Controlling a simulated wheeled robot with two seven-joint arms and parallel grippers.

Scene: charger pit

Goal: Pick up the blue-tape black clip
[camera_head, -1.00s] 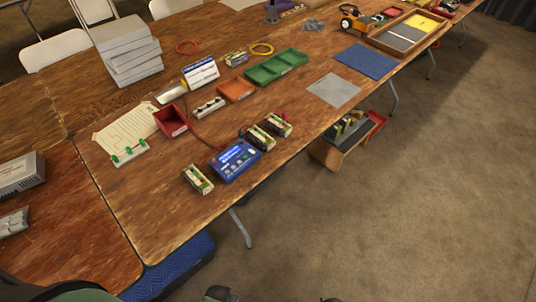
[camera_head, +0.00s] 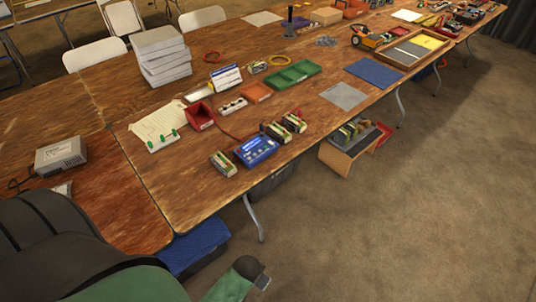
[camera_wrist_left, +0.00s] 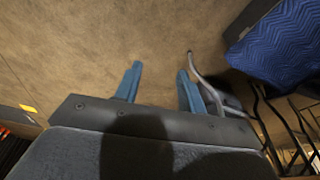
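The blue-tape black clip cannot be made out at this size. A blue charger (camera_head: 257,151) with a screen and buttons lies near the table's front edge. One battery pack (camera_head: 223,164) lies left of it. Two more, a dark-topped one (camera_head: 275,132) and one with red on top (camera_head: 294,122), lie to its right. Small dark and red bits by these packs are too small to identify. In the left wrist view, my left gripper (camera_wrist_left: 159,68) has its two blue fingers apart and empty, over bare floor, away from the tabletop. My right gripper is not seen for certain.
A red bin (camera_head: 201,117), a paper sheet (camera_head: 158,123), green trays (camera_head: 293,75) and a grey mat (camera_head: 343,96) lie on the wooden table (camera_head: 185,205). A table leg (camera_head: 254,218) and blue padding (camera_head: 195,247) stand below.

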